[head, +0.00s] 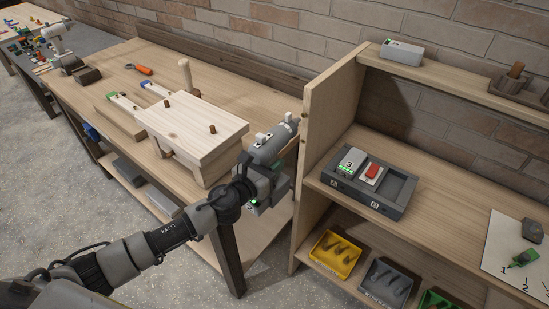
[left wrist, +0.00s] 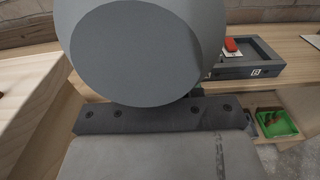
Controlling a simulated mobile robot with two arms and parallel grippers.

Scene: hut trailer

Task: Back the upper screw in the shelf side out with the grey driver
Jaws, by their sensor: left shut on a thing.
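My left gripper (head: 267,165) is shut on the grey driver (head: 272,143), beside the shelf's left side. The driver lies roughly level, with its nose end toward the wooden shelf side (head: 330,120). In the left wrist view, the driver's round grey back end (left wrist: 140,48) fills the upper middle. I cannot tell whether the tip touches a screw. My right gripper is in neither view.
A dark tray (head: 408,197) with a charger-like block and a red-topped piece sits on the shelf. Yellow (head: 335,254), grey and green bins stand below. The workbench (head: 88,75) at left holds a pale wooden block (head: 190,122) and an orange-handled tool (head: 144,70).

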